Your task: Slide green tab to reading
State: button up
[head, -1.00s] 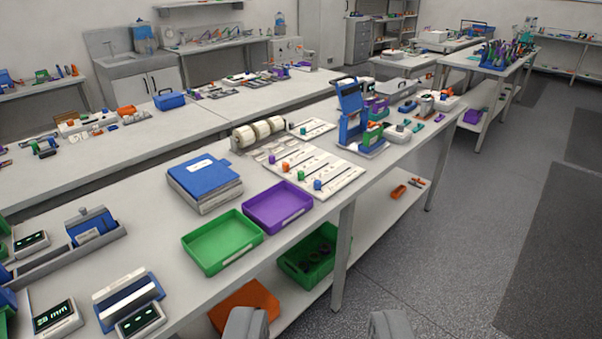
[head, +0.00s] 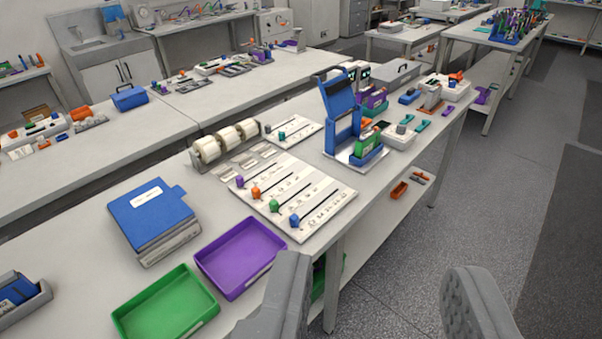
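A white slider board (head: 309,208) lies on the long bench, with several dark slots and small printed marks beside them. The green tab (head: 275,206) sits at the near left end of its slot, between an orange tab (head: 256,192) and a blue tab (head: 294,220). A purple tab (head: 240,182) stands at the end of the far slot. My gripper (head: 385,275) is open and empty at the bottom of the picture, in front of the bench edge and apart from the board. The marks are too small to read, and no separate reading can be made out.
A purple tray (head: 236,291), a green tray (head: 160,335) and a blue binder (head: 150,214) lie left of the board. A blue stand (head: 341,115) and a smaller slider board (head: 292,131) are behind it. The floor (head: 410,245) to the right is clear.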

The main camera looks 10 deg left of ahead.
aim_at(273, 204)
jog(key=z, duration=0.05)
jog(key=i, duration=1.45)
jog(key=u, duration=0.15)
